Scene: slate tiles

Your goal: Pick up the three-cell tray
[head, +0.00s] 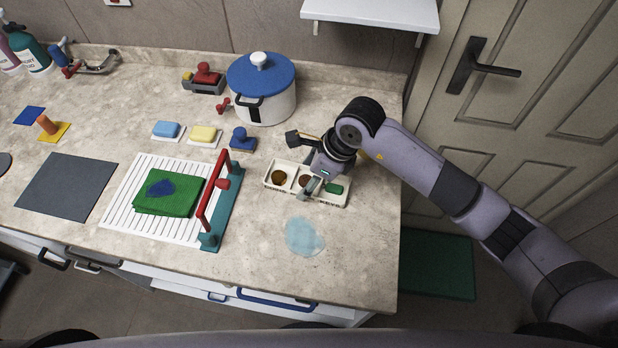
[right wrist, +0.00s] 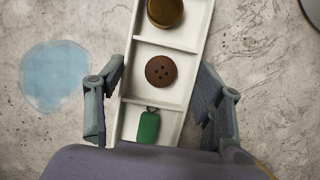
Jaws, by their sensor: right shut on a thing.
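The three-cell tray (head: 269,183) is white and long, and it lies on the counter at the right. In the right wrist view the tray (right wrist: 172,119) shows a brown-gold round thing (right wrist: 165,11) in one end cell, a brown button (right wrist: 160,71) in the middle cell and a green tag (right wrist: 148,128) in the other end cell. My right gripper (head: 312,181) is above the tray with a finger on each long side. In the right wrist view the gripper (right wrist: 163,98) is shut across the tray's width. My left gripper is not in view.
A light blue puddle-like patch (head: 304,236) lies in front of the tray. A white pot with a blue lid (head: 262,78) stands behind it. A red-handled teal frame (head: 215,200) and a green cloth (head: 180,205) are to the left.

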